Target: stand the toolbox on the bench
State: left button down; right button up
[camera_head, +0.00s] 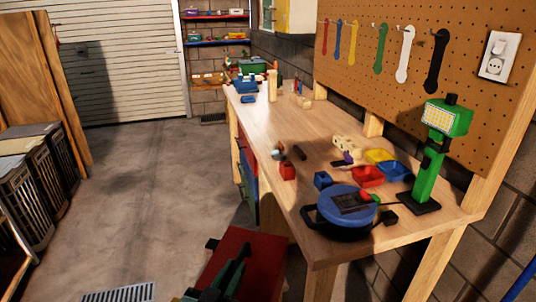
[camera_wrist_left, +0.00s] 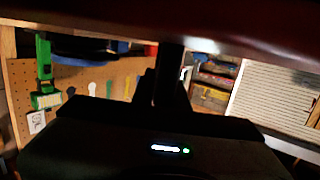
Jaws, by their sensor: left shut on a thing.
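The red toolbox (camera_head: 262,256) is at the bottom of the head view, in front of the bench's near left end and below its top. In the left wrist view its dark red underside or side (camera_wrist_left: 240,22) crosses the top edge. My left gripper (camera_head: 238,262) is shut on the toolbox; its dark fingers show in the left wrist view (camera_wrist_left: 167,75) reaching up to the red surface. The exact grip point is unclear. The wooden bench (camera_head: 310,125) runs away along the right wall. My right gripper is not in view.
The bench's near end holds a blue round lidded thing (camera_head: 345,208), a green work lamp (camera_head: 432,160), red (camera_head: 367,177) and yellow trays, and small blocks. Its middle stretch is mostly bare. Crates (camera_head: 25,180) stand at the left. The floor between is clear.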

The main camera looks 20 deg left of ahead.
aim_at(284, 130)
jog(key=i+j, duration=0.2)
jog(key=j, duration=0.3)
jog(key=i+j, duration=0.2)
jog(key=j, duration=0.3)
jog(key=i+j, duration=0.15)
jog(key=j, duration=0.35)
jog(key=i+j, duration=0.2)
jog(key=j, duration=0.3)
jog(key=i+j, duration=0.2)
jog(key=j, duration=0.3)
jog(key=i+j, duration=0.2)
jog(key=j, duration=0.3)
jog(key=i+j, duration=0.2)
jog(key=j, duration=0.3)
jog(key=i+j, duration=0.15)
jog(key=j, duration=0.35)
jog(key=i+j+z, duration=0.15)
jog(key=j+z, duration=0.2)
jog(key=j, duration=0.15)
jog(key=i+j+z, duration=0.1)
jog(key=j+z, duration=0.3)
jog(key=j, duration=0.15)
jog(key=z, duration=1.6)
